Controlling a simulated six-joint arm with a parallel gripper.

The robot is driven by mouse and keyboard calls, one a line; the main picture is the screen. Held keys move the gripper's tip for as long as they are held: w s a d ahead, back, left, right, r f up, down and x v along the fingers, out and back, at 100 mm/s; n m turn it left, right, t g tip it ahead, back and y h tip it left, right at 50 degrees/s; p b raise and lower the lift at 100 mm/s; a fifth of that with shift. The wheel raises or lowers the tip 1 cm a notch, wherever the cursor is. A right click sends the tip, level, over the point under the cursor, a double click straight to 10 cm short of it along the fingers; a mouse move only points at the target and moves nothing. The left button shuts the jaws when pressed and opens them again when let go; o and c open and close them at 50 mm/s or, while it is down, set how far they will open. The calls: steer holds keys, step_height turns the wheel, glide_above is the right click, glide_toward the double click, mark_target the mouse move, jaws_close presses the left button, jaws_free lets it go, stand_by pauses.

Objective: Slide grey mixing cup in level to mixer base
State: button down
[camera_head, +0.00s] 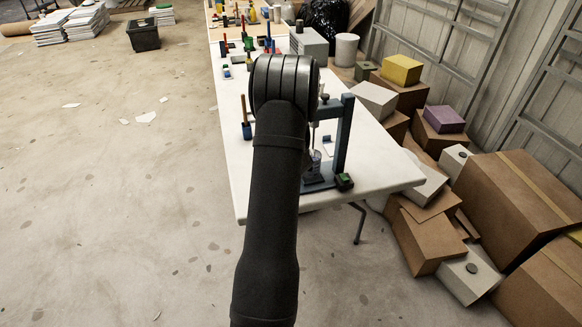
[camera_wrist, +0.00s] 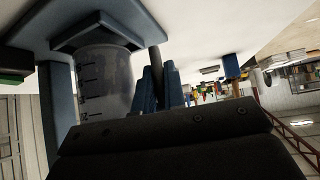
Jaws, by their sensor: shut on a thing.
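The grey mixing cup (camera_wrist: 105,80), translucent with dark measuring marks, fills the left of the wrist view, which is tilted far over. In the head view a small part of the cup (camera_head: 313,163) shows beside my arm, at the blue mixer stand. The mixer base (camera_head: 318,184) lies on the table's near end; in the wrist view it is the blue-grey plate (camera_wrist: 125,22) close to the cup's end. My gripper (camera_wrist: 160,90) is shut, its blue fingers around a dark upright bar beside the cup, seemingly its handle. I cannot tell whether cup and base touch. My arm hides the gripper in the head view.
The mixer's blue column (camera_head: 343,135) rises right of the cup, with a green block (camera_head: 344,182) at its foot. A blue holder with a wooden handle (camera_head: 246,125) stands left of my arm. Tools crowd the far table; cartons (camera_head: 425,235) are piled right.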

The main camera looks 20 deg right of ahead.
steer(key=shift+f, duration=1)
stand_by(0.5)
steer(key=c, duration=0.9)
jaws_free()
steer(key=shift+v, duration=3.55)
